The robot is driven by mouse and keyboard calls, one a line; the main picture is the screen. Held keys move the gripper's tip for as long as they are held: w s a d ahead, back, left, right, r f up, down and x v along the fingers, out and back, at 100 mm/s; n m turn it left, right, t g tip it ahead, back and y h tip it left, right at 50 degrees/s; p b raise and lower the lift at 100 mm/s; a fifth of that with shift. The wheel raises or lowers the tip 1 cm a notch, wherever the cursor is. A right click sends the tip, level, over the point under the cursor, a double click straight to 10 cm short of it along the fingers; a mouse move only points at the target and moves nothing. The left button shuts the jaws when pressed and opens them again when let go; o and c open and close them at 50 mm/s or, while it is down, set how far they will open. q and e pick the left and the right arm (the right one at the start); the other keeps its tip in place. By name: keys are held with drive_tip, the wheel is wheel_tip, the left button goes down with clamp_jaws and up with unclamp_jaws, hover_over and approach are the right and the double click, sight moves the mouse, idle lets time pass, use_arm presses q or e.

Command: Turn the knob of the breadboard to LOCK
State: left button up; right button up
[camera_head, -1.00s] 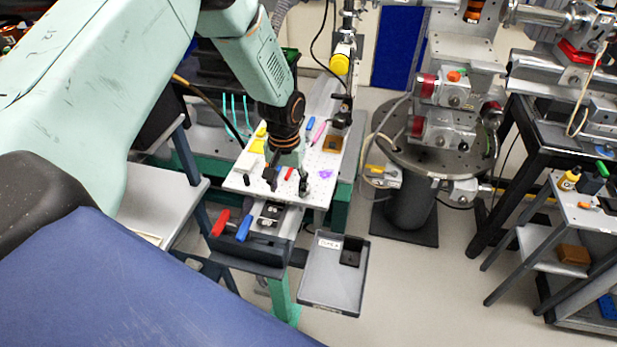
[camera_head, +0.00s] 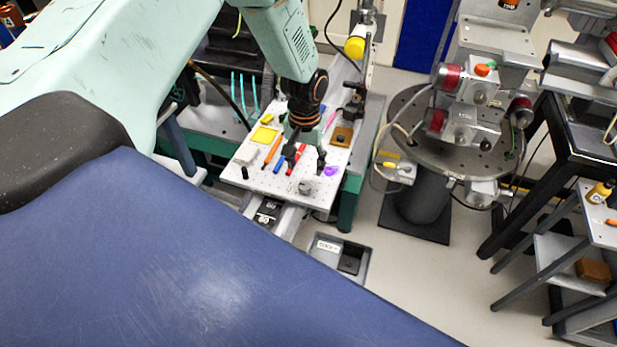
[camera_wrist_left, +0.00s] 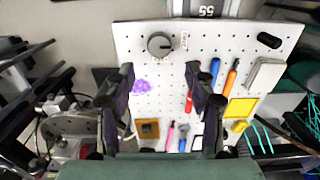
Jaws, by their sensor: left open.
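The breadboard (camera_head: 262,183) is a white perforated plate on a stand, in the middle of the head view. Its round grey knob (camera_head: 305,187) sits near the front edge; in the left wrist view the knob (camera_wrist_left: 160,45) is at the top, with a small label (camera_wrist_left: 184,40) beside it, too small to read. My left gripper (camera_head: 306,160) is open above the board, a little behind the knob in the head view. In the left wrist view its two fingers (camera_wrist_left: 160,75) are apart, below and to either side of the knob, not gripping it. My right gripper is not seen.
Markers, a yellow square (camera_wrist_left: 241,108), a brown block (camera_wrist_left: 148,129) and a purple patch (camera_wrist_left: 141,86) are on the board. A grey tray (camera_head: 362,274) lies below its front. A round pedestal table (camera_head: 404,107) with instruments stands right. Open floor separates them.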

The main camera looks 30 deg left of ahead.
sight(305, 185)
use_arm(q)
drive_tip(key=f, duration=0.6)
drive_tip(key=shift+s+d+f, duration=0.2)
drive_tip(key=shift+s, duration=0.2)
drive_tip(key=shift+w+a+f, duration=0.1)
drive_tip(key=shift+a+f, duration=0.05)
drive_tip(key=shift+f, duration=0.1)
drive_tip(key=shift+s+r, duration=0.15)
drive_tip(key=shift+s, duration=0.05)
drive_tip(key=shift+c, duration=0.7)
drive_tip(key=c, duration=0.3)
drive_tip(key=shift+w, duration=0.2)
drive_tip(key=c, duration=0.3)
drive_tip(key=shift+s, duration=0.1)
drive_tip(key=c, duration=0.4)
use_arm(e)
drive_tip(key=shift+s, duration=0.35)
